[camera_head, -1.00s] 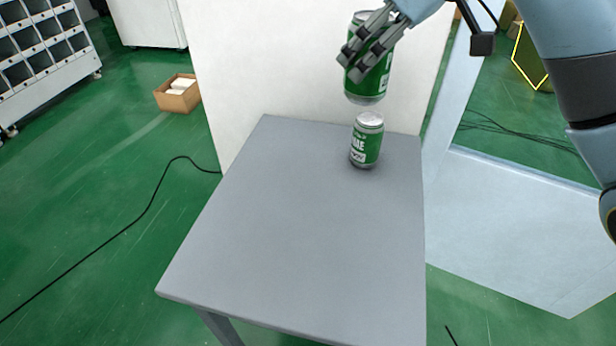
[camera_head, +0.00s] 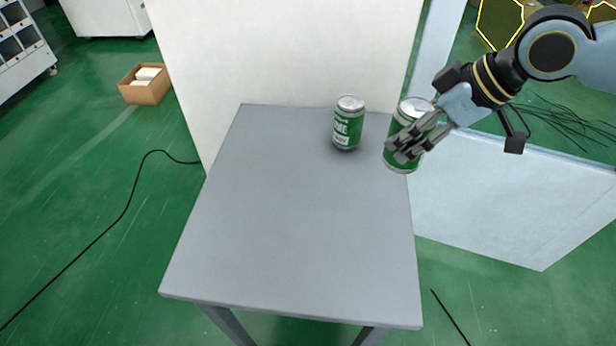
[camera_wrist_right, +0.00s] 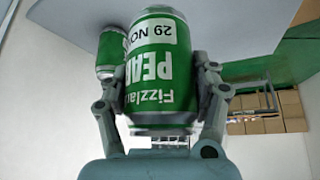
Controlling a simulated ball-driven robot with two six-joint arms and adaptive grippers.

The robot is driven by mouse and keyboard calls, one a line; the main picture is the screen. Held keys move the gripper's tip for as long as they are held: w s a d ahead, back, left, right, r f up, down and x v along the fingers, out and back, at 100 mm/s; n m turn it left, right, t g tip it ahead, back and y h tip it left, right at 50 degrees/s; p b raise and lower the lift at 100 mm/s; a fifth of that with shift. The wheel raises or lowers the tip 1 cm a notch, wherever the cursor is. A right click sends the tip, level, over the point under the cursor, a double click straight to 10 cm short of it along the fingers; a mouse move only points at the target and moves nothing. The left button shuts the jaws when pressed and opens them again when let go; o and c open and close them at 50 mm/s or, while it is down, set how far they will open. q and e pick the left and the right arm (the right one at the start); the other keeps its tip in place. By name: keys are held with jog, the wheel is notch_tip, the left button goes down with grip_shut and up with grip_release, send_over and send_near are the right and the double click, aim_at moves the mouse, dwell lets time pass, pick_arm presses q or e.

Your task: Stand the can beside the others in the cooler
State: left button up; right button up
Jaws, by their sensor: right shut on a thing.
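My right gripper (camera_head: 412,146) is shut on a green can (camera_head: 400,158) with a silver lid. It holds the can upright at the right edge of the grey table. In the right wrist view (camera_wrist_right: 160,100) the held can (camera_wrist_right: 160,72) fills the middle between the fingers, its label upside down. A second green can (camera_head: 347,124) stands on the table to the left of the held one; it also shows in the right wrist view (camera_wrist_right: 110,52). I cannot tell a cooler for certain. My left gripper is not in view.
The grey table (camera_head: 290,220) is otherwise bare. A tall white panel (camera_head: 280,50) stands behind it. A white box-like surface with an edge (camera_head: 490,210) lies to the right. A cardboard box (camera_head: 145,88) and a black cable (camera_head: 125,200) are on the green floor.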

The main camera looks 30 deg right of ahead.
jog(key=shift+w+a+f, duration=0.2)
jog(key=shift+a+f, duration=0.05)
jog(key=shift+f, duration=0.05)
jog(key=shift+w+a+r+b+x, duration=0.3)
jog(key=shift+a+b+x, duration=0.2)
jog(key=shift+x, duration=1.95)
jog(key=shift+w+a+r+b+x, duration=0.35)
jog(key=shift+b+x, duration=0.15)
jog(key=shift+x, duration=1.95)
jog(key=shift+w+a+r+b+x, duration=0.3)
jog(key=shift+a+b+x, duration=0.2)
jog(key=shift+x, duration=2)
jog(key=shift+s, duration=0.1)
jog(key=o, duration=1.5)
jog(key=shift+f, duration=0.1)
jog(key=shift+o, duration=0.2)
